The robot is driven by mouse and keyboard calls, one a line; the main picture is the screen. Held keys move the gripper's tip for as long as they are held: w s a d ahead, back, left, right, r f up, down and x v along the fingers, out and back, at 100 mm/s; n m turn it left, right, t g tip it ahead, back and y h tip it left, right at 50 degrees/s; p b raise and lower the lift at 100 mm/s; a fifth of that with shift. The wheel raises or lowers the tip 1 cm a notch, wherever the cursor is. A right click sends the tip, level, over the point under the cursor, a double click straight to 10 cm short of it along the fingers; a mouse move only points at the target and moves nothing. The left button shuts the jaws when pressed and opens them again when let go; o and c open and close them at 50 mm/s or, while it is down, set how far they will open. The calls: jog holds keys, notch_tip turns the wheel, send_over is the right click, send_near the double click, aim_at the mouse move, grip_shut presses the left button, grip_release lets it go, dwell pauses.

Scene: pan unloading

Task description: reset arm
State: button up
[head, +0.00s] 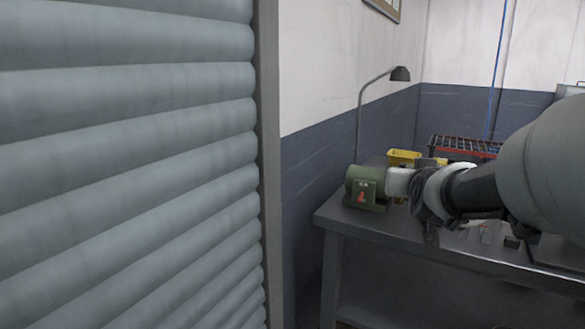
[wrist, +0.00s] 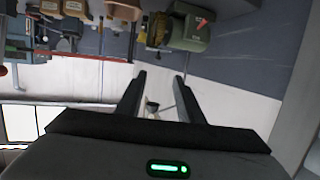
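My arm reaches in from the right in the head view, over the workbench (head: 345,222). My gripper shows in the wrist view (wrist: 160,88) with its two dark fingers apart and nothing between them. Behind the gap the pale wall and the lamp (wrist: 152,106) show at a distance. In the head view the fingers are hidden by my own wrist and arm.
A grey roller shutter (head: 125,150) fills the left side. A green machine (head: 367,188) stands on the bench's left end, also in the wrist view (wrist: 187,30). A yellow bin (head: 403,158), a red-edged rack (head: 465,146) and the desk lamp (head: 400,74) stand behind.

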jog(key=s+a+f+n+g+y, duration=0.2)
jog(key=s+a+f+g+y, duration=0.3)
jog(key=s+a, duration=0.75)
jog(key=s+a+f+n+g, duration=0.1)
jog(key=s+a+f+g, duration=0.15)
jog(key=s, duration=0.55)
jog(key=s+a+f+n+g, duration=0.1)
jog(key=s+f, duration=0.3)
jog(key=s, duration=0.4)
notch_tip(320, 180, up, 26)
jog(key=p, duration=2.6)
jog(key=shift+w, duration=0.25)
jog(key=shift+d, duration=0.15)
